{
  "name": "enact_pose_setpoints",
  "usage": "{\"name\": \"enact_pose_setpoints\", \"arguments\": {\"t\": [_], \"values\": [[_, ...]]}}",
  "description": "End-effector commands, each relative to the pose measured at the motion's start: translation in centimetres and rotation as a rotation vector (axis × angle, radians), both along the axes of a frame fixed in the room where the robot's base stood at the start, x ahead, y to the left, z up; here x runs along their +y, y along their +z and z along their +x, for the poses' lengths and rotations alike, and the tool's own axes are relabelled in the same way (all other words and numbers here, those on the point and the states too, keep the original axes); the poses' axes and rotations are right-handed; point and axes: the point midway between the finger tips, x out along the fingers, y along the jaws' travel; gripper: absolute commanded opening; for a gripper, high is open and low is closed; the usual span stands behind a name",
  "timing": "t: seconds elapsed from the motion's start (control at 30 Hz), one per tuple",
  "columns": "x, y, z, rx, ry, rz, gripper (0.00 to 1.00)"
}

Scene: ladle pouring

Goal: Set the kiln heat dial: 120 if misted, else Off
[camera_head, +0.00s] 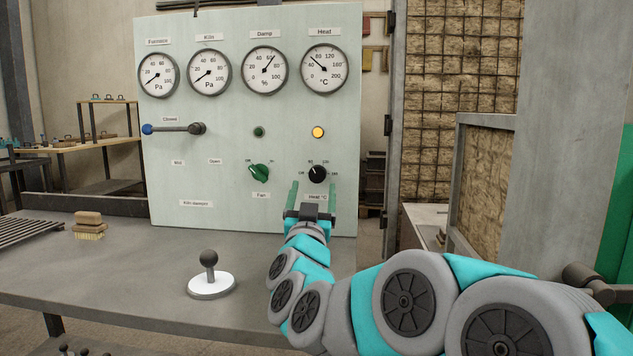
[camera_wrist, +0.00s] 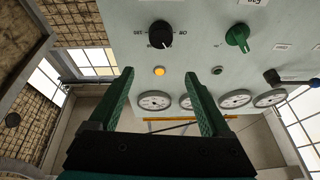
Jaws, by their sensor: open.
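The kiln heat dial (camera_head: 317,173) is a black round knob low on the right of the pale green panel (camera_head: 220,110), above a "Heat °C" label. Small scale marks surround it; I cannot tell its setting for sure. It also shows in the wrist view (camera_wrist: 161,34). My gripper (camera_head: 313,188) is open and empty, its green fingers just below the dial in the head view, apart from it in the wrist view. The Heat gauge (camera_head: 324,69) and Damp gauge (camera_head: 265,70) have readable faces, and I see no mist on them. The amber lamp (camera_head: 318,132) above the dial is lit.
A green fan knob (camera_head: 259,172) sits left of the dial. A blue-tipped lever (camera_head: 172,129) lies level farther left. On the grey bench (camera_head: 130,265) are a white-based stick (camera_head: 211,282) and a brush (camera_head: 88,226). A mesh wall (camera_head: 450,90) stands right.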

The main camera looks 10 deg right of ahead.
Motion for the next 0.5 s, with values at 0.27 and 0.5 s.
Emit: {"name": "enact_pose_setpoints", "arguments": {"t": [0.27,0.5], "values": [[-1.3,-0.2,4.6,0.006,0.0,0.001,0.82],[-2.1,-0.1,7.5,0.002,-0.001,-0.001,0.82]]}}
